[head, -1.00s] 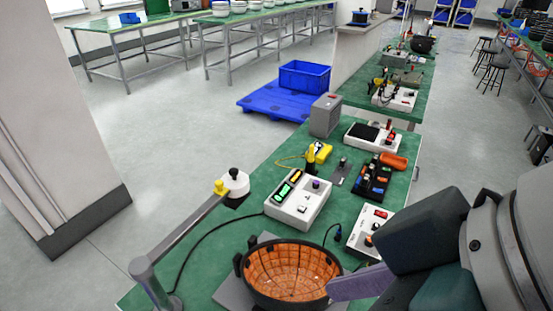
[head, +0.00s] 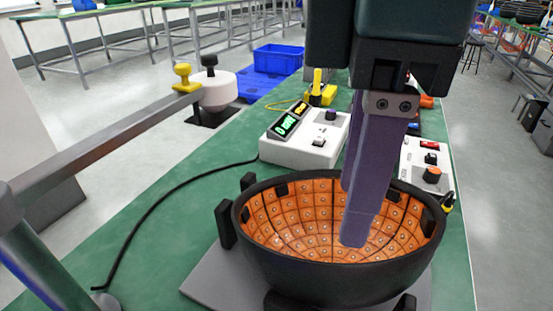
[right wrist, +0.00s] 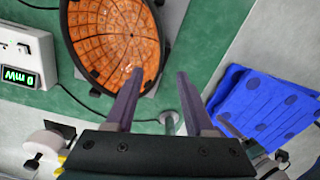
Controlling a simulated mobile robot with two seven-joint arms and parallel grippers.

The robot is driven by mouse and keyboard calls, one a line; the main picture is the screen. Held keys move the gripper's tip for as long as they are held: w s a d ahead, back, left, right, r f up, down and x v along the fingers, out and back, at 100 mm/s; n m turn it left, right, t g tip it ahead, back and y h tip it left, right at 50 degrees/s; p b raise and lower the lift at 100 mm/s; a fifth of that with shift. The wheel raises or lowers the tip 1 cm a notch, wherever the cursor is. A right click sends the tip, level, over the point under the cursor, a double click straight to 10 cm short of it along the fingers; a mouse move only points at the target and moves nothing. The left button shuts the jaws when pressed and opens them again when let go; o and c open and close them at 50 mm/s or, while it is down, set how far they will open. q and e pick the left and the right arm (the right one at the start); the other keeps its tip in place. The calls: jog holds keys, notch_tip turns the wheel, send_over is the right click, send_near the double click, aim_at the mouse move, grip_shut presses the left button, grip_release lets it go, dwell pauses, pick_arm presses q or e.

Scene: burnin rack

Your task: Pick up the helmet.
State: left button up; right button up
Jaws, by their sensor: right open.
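The helmet (head: 330,283) lies open side up on a grey plate at the front of the green bench. It has a black shell and an orange, tiled lining dotted with small studs. In the right wrist view the helmet (right wrist: 108,35) shows at the upper left. My right gripper (head: 352,213) comes down from the top in the head view, its purple fingers in front of the helmet's opening. Whether a finger touches the rim I cannot tell. My left gripper is out of view.
A white meter box (head: 305,140) with a green display stands behind the helmet. Another white box (head: 428,165) with knobs is at the right. A metal arm (head: 110,135) with a white round head reaches in from the left. A black cable crosses the bench.

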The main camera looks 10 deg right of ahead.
aim_at(339, 262)
notch_tip(339, 262, down, 5)
jog(key=shift+s+d+f+b, duration=0.1)
jog(key=shift+d+b, duration=0.05)
jog(key=shift+b, duration=0.2)
notch_tip(339, 262, down, 5)
jog(key=shift+r+b, duration=0.15)
jog(key=shift+b, duration=0.3)
jog(key=c, duration=0.6)
grip_shut()
dwell(0.4)
